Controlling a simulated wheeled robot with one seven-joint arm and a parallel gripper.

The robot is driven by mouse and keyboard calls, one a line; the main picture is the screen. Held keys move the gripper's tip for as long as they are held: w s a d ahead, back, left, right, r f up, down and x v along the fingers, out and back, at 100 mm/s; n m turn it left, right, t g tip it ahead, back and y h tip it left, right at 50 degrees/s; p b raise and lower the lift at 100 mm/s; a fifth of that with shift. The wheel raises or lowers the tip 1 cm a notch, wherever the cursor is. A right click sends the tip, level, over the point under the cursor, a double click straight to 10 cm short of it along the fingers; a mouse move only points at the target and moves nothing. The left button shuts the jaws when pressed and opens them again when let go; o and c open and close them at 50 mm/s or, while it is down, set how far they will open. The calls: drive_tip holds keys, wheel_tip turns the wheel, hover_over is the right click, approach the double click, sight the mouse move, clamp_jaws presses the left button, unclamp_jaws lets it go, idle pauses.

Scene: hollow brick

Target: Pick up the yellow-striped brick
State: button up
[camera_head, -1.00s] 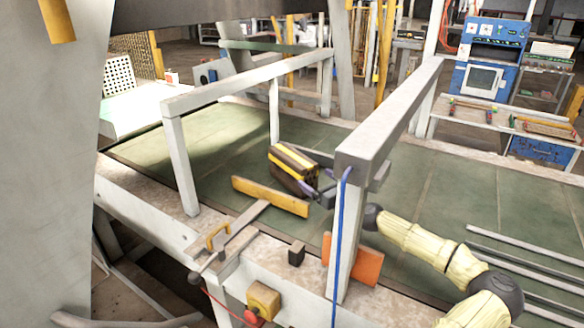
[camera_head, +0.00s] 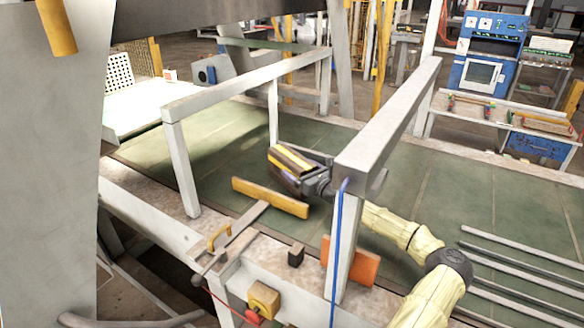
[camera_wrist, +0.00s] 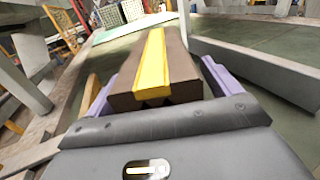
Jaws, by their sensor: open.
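The yellow-striped brick (camera_head: 289,163) is dark brown with a yellow band along its top. It lies on the green work surface (camera_head: 228,150), inside the pale metal frame. My gripper (camera_head: 297,172) reaches it from the right, past the frame's near post. In the wrist view the brick (camera_wrist: 155,70) fills the middle, its near end close to the palm. My gripper's purple fingers (camera_wrist: 157,88) are open, one on each side of the brick. I cannot tell whether they touch it. The brick's lower part is hidden.
The pale frame's post and top rail (camera_head: 375,135) stand close to my arm. A yellow-orange bar (camera_head: 270,197) lies in front of the brick. An orange plate (camera_head: 352,262) is by the post. Several metal bars (camera_head: 520,265) lie at right.

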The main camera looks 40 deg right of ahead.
drive_tip(key=shift+w, duration=0.7)
drive_tip(key=shift+s, duration=0.1)
drive_tip(key=c, duration=1.8)
drive_tip(key=shift+r, duration=0.15)
drive_tip(key=shift+c, duration=0.5)
drive_tip(key=shift+r+b, duration=1.15)
drive_tip(key=shift+r, duration=3.85)
